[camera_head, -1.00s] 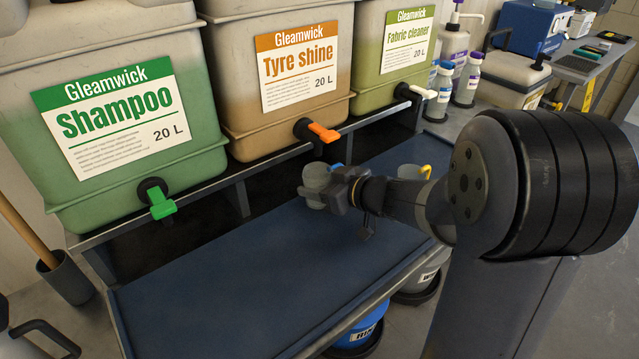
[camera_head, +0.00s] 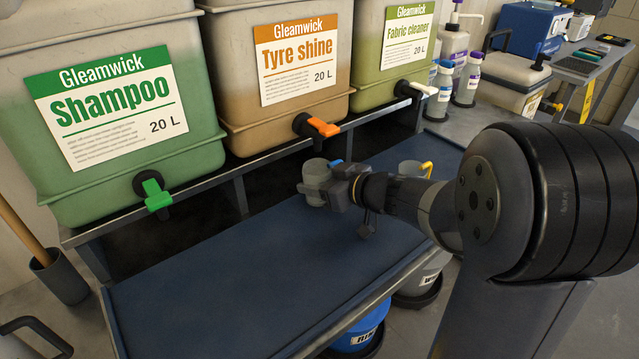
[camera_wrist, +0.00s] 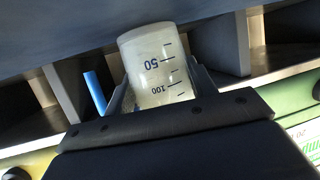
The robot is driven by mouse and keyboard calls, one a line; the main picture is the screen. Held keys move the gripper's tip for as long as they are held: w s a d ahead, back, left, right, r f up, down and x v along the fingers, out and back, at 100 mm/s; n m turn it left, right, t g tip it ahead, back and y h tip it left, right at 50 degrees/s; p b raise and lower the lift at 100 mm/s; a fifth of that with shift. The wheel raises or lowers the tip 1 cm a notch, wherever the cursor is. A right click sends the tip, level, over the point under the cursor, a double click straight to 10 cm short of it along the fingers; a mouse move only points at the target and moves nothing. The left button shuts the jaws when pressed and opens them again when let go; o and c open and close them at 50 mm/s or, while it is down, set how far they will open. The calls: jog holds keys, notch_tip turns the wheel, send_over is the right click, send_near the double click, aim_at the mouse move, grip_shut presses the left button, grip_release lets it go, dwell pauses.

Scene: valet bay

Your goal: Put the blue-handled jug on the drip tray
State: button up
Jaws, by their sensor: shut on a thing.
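The blue-handled jug is a small clear cup with a blue handle. In the head view the jug (camera_head: 316,180) is below the orange tap, and my gripper (camera_head: 330,190) is shut on it from the right. In the wrist view the jug (camera_wrist: 155,65) is between the fingers (camera_wrist: 160,95), with volume marks and its blue handle (camera_wrist: 95,90) at the left. Whether its base touches the surface below cannot be told. A dark recessed strip (camera_head: 180,232) lies under the taps behind the blue bench top (camera_head: 240,280); I cannot tell for certain which part is the drip tray.
A yellow-handled jug (camera_head: 411,169) stands behind my arm. Shampoo (camera_head: 110,120), tyre shine (camera_head: 270,90) and fabric cleaner (camera_head: 395,60) tanks stand on a rack, with green (camera_head: 155,193), orange (camera_head: 322,127) and white taps. The bench's left part is clear. Buckets sit below.

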jog(key=o, duration=1)
jog(key=shift+s+f, duration=0.25)
jog(key=shift+f, duration=0.7)
jog(key=shift+r, duration=0.15)
jog(key=r+p, duration=0.1)
jog(key=p, duration=0.2)
jog(key=shift+w+r, duration=0.15)
jog(key=shift+w, duration=0.05)
jog(key=b+v, duration=0.1)
jog(key=v, duration=1.1)
jog(key=shift+w+r, duration=0.1)
jog(key=shift+r, duration=0.05)
